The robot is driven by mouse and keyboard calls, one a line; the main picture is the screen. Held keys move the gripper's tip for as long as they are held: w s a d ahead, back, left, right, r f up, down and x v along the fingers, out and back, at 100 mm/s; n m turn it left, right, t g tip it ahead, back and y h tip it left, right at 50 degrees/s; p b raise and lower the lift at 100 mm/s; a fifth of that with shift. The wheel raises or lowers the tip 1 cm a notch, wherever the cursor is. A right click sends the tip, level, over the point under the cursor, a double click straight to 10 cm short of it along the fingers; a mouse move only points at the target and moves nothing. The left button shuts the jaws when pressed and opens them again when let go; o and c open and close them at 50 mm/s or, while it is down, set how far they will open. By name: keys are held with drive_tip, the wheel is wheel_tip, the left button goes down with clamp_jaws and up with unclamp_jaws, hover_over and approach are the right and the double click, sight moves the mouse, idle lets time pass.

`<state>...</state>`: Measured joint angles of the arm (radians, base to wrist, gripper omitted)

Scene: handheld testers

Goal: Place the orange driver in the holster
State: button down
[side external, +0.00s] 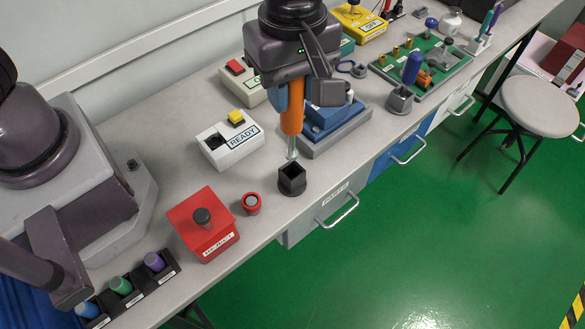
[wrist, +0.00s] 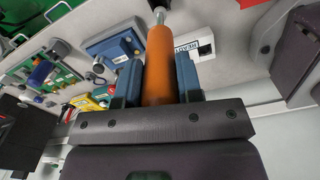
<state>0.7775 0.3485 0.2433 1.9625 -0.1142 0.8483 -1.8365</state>
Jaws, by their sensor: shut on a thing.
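The orange driver (side external: 292,108) hangs upright, tip down, in my gripper (side external: 291,95). Its silver shaft ends just above and beside the black square holster (side external: 292,180), which stands on the bench near its front edge with its opening facing up. In the wrist view my gripper (wrist: 158,85) is shut on the orange driver (wrist: 160,62), with a blue finger on each side of the handle. The shaft tip points to the top of that view.
A small red ring piece (side external: 251,203) and a red box with a black knob (side external: 203,224) stand left of the holster. The white READY box (side external: 230,140) and a blue device on a grey base (side external: 336,125) stand behind it. The bench's front edge is close.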

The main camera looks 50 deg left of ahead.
sight(293, 131)
wheel_tip(293, 131, down, 4)
drive_tip(key=shift+r+n, duration=0.2)
drive_tip(key=shift+n, duration=0.1)
drive_tip(key=shift+w+f, duration=0.1)
drive_tip(key=shift+f, duration=2.3)
drive_tip(key=c, duration=0.8)
unclamp_jaws()
wheel_tip(293, 131, up, 11)
drive_tip(key=shift+f, duration=0.1)
drive_tip(key=shift+a+r, duration=0.15)
drive_tip(key=shift+r, duration=0.7)
